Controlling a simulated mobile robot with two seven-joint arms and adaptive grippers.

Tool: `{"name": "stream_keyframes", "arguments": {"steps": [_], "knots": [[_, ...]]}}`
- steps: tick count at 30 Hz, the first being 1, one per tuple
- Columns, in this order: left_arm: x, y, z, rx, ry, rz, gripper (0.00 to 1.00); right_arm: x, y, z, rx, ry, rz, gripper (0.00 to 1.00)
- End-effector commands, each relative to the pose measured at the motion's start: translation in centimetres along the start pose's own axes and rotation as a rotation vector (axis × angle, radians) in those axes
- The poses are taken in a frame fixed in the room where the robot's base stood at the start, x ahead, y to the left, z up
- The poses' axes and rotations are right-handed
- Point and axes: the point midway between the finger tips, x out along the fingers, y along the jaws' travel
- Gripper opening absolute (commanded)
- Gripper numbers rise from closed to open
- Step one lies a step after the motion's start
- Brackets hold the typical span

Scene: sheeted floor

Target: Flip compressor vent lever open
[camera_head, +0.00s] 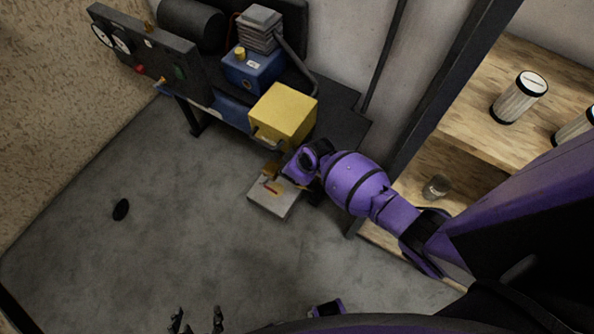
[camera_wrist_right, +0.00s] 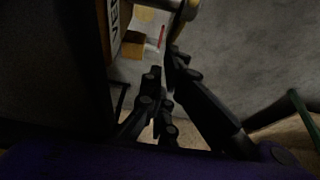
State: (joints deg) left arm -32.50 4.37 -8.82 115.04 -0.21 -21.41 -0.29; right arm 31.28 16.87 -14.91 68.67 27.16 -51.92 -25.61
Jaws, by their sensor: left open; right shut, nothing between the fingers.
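The compressor (camera_head: 195,75) stands against the wall in the head view, with a black gauge panel, a blue block and a yellow box (camera_head: 284,112). A grey plate (camera_head: 273,203) below the yellow box carries a small red strip (camera_head: 270,188), perhaps the vent lever; I cannot tell its position. My right gripper (camera_wrist_right: 166,78) is shut and empty, close to the red strip (camera_wrist_right: 161,37) and a brass-coloured block (camera_wrist_right: 132,46). I cannot tell whether it touches either. A partly hidden label (camera_wrist_right: 114,20) is beside them. My left gripper (camera_head: 196,322) is open and empty at the bottom edge.
A wooden shelf (camera_head: 465,137) on the right holds white ribbed canisters (camera_head: 518,98) and a small glass jar (camera_head: 436,187). A dark post stands between shelf and compressor. A black oval thing (camera_head: 121,209) lies on the grey floor (camera_head: 170,240), which is otherwise largely clear.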

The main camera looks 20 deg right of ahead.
Motion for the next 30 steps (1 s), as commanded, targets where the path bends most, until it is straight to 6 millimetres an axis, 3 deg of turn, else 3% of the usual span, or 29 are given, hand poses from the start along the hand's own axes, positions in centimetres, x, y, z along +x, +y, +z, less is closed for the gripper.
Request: {"name": "stream_keyframes", "arguments": {"steps": [17, 23, 30], "knots": [[0.2, 0.0, -0.7, 0.001, 0.013, 0.002, 0.57, -0.6, 0.1, -0.1, 0.0, 0.002, 0.0, 0.0], [0.2, 0.0, -0.6, 0.001, 0.012, 0.001, 0.57, -3.5, 0.1, 0.0, -0.002, 0.003, 0.002, 0.0], [0.2, 0.0, -0.6, 0.0, 0.012, 0.001, 0.57, -8.4, 0.0, 0.0, -0.002, 0.001, 0.001, 0.0]]}}
